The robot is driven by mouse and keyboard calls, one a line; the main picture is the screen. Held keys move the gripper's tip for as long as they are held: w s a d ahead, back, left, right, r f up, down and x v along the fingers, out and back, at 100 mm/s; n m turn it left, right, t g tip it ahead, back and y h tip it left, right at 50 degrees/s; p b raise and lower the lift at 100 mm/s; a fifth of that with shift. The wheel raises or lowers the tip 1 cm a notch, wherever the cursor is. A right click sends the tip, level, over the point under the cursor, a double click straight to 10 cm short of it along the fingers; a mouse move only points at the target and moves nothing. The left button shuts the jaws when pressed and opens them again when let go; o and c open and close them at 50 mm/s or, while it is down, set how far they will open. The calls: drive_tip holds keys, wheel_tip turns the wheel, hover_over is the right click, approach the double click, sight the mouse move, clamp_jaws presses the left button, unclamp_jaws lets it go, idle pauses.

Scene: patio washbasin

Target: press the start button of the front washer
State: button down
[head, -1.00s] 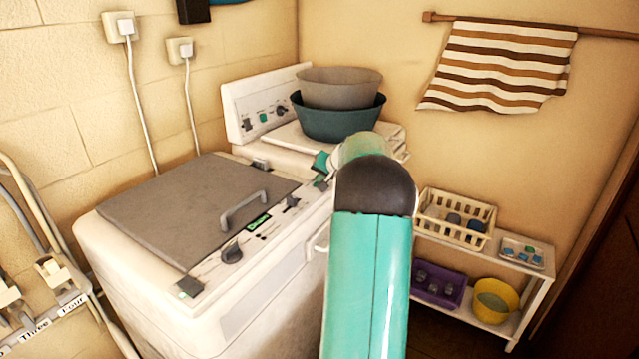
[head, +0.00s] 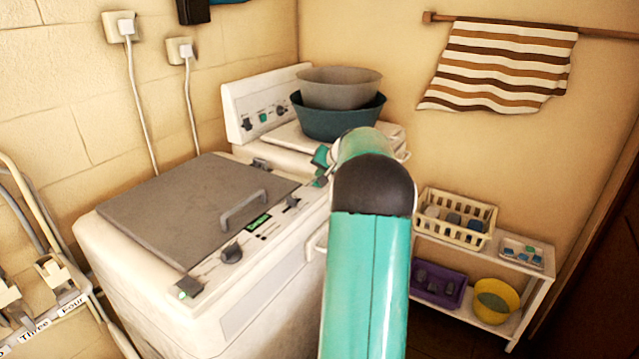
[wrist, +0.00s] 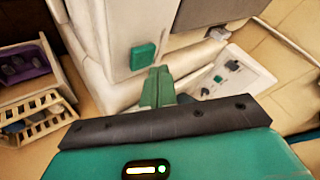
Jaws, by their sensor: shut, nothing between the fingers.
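The front washer (head: 140,290) is the near white machine with a grey lid. Its control panel runs along the edge nearest me, with dark knobs (head: 232,253) and a small green display (head: 258,222). In the wrist view a square green button (wrist: 143,55) sits at one end of this panel. My gripper (wrist: 160,72) is shut and empty, its fingertips close beside that button. I cannot tell whether they touch it. In the head view my gripper (head: 321,157) is small and partly hidden by my arm, over the panel's far end.
A second washer (head: 240,100) stands behind, with two stacked basins (head: 338,118) on top. A white shelf (head: 535,290) with baskets stands at right. A striped towel (head: 500,65) hangs on the wall.

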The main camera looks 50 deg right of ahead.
drive_tip(key=shift+r, duration=2.55)
drive_tip(key=shift+a, duration=0.1)
